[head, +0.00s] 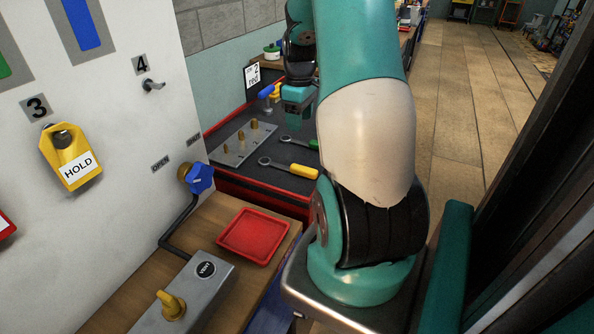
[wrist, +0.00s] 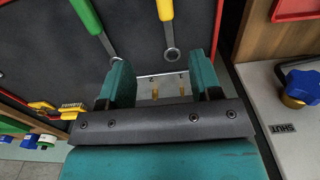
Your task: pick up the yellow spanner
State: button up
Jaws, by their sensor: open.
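The yellow spanner (head: 290,167) lies on the dark mat of the bench, its yellow handle to the right and its metal ring end to the left. It also shows in the wrist view (wrist: 166,12), handle at the top edge and ring end just beyond my fingers. My gripper (head: 296,105) is open and empty, behind and above the spanner in the head view. In the wrist view my gripper (wrist: 160,72) has its two teal fingers apart, with the ring end of the spanner towards the right finger. Part of the handle is cut off there.
A green-handled spanner (wrist: 86,16) lies beside the yellow one, partly hidden by my arm in the head view. A metal plate with brass pegs (head: 240,143) is to the left. A red tray (head: 254,236) sits on the wooden top nearer me, beside a blue valve knob (head: 200,178).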

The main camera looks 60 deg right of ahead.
jog(key=p, duration=0.2)
send_over(297, 166)
jog(key=f, duration=1)
jog(key=shift+s+d+f, duration=0.1)
jog(key=shift+d+f, duration=0.1)
jog(key=shift+d, duration=0.15)
jog(key=shift+a+f+p, duration=0.15)
jog(key=shift+f+p, duration=0.15)
jog(key=shift+f, duration=1)
jog(key=shift+a+f+p, duration=0.15)
jog(key=shift+f+p, duration=0.1)
jog(key=shift+f, duration=1.05)
grip_shut()
jog(key=c, duration=1.1)
grip_release()
jog(key=c, duration=1.1)
grip_release()
jog(key=shift+w+r, duration=0.1)
jog(key=shift+w, duration=0.1)
jog(key=c, duration=1.1)
grip_release()
notch_tip(297, 166, up, 20)
jog(key=shift+f+b, duration=0.1)
jog(key=shift+b, duration=1.1)
